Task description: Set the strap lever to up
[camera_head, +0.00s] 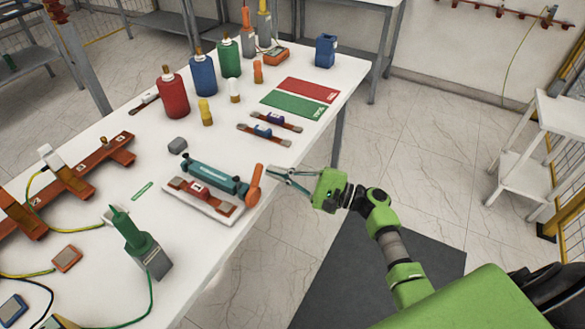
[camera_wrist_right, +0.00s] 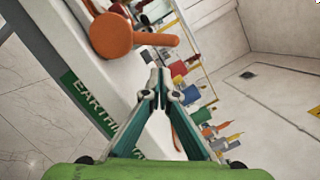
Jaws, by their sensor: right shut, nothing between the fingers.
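The strap lever (camera_head: 254,186) is an orange handle at the right end of a teal bar (camera_head: 212,177) by the table's front edge. In the head view it rises, leaning slightly right. The red-and-white strap unit (camera_head: 198,197) lies in front of the bar. In the right wrist view the lever (camera_wrist_right: 122,36) shows large, its round end toward the camera, beyond the fingertips and left of them. My right gripper (camera_head: 270,171) is shut and empty just right of the lever; its tips also show in the wrist view (camera_wrist_right: 158,74). I cannot tell whether they touch. My left gripper is not seen.
The white table (camera_head: 150,120) holds red (camera_head: 173,92), blue (camera_head: 203,75) and green (camera_head: 229,58) bushings, plus red and green mats (camera_head: 294,106). A green tester (camera_head: 146,250) stands near the front left.

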